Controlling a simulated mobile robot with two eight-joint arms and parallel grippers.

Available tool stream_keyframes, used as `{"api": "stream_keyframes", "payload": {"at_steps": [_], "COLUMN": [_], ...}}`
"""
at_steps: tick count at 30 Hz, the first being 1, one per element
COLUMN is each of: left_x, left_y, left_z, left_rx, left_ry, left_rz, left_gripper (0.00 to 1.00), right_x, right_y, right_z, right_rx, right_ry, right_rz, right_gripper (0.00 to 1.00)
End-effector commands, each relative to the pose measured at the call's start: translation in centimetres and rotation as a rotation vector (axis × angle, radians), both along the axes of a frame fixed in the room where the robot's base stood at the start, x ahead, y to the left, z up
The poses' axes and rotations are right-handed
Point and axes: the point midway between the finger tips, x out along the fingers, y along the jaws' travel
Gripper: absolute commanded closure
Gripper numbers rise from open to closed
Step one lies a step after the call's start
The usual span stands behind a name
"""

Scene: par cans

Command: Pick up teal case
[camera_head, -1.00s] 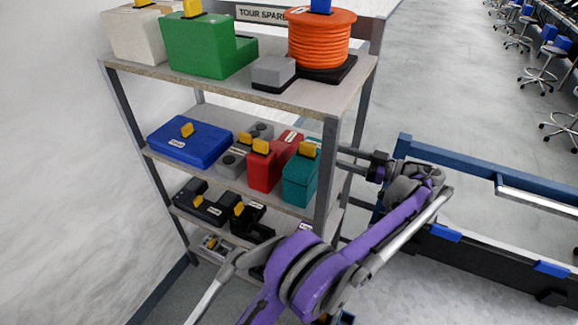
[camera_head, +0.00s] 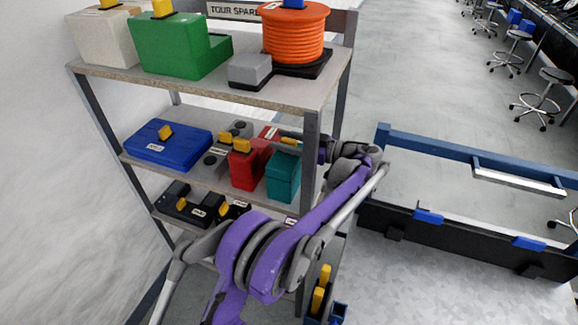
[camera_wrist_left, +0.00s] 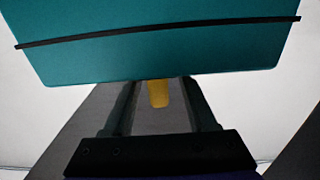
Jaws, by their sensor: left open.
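The teal case (camera_head: 283,178) stands at the right end of the middle shelf. Its yellow handle (camera_head: 290,142) is on top. My left gripper (camera_head: 288,137) reaches in from the right side of the rack, just over the case top. In the left wrist view, the teal case (camera_wrist_left: 160,55) fills the upper part, and its yellow handle (camera_wrist_left: 158,93) shows between the two open fingers of my left gripper (camera_wrist_left: 160,88). The fingers stand apart on either side of the handle, and their tips come close to the case. Whether they touch is hidden. My right gripper is not in view.
A red case (camera_head: 247,168) stands close left of the teal one, then a grey item and a blue case (camera_head: 168,145). The upper shelf (camera_head: 200,83) hangs above. A rack post (camera_head: 309,165) is right beside the case. A blue-railed bench (camera_head: 440,149) stands to the right.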

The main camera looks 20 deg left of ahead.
Motion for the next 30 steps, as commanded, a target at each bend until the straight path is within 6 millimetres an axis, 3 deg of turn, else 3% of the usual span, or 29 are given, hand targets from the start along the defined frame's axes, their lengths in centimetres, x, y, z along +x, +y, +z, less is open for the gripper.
{"api": "stream_keyframes", "payload": {"at_steps": [3,10,20,30], "left_x": [-0.11,-0.08,-0.08,-0.08], "left_y": [1.62,1.84,1.82,1.81], "left_z": [0.05,-0.01,-0.01,-0.01], "left_rx": [0.0,0.0,0.0,0.0], "left_ry": [0.0,0.0,0.0,0.0], "left_rz": [0.002,0.0,0.0,0.0], "left_gripper": [0.43,0.43,1.0,1.0], "right_x": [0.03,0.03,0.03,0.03], "right_y": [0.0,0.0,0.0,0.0], "right_z": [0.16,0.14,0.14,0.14], "right_rx": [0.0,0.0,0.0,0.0], "right_ry": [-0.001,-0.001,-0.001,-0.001], "right_rz": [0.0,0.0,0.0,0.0], "right_gripper": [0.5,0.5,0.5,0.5]}}
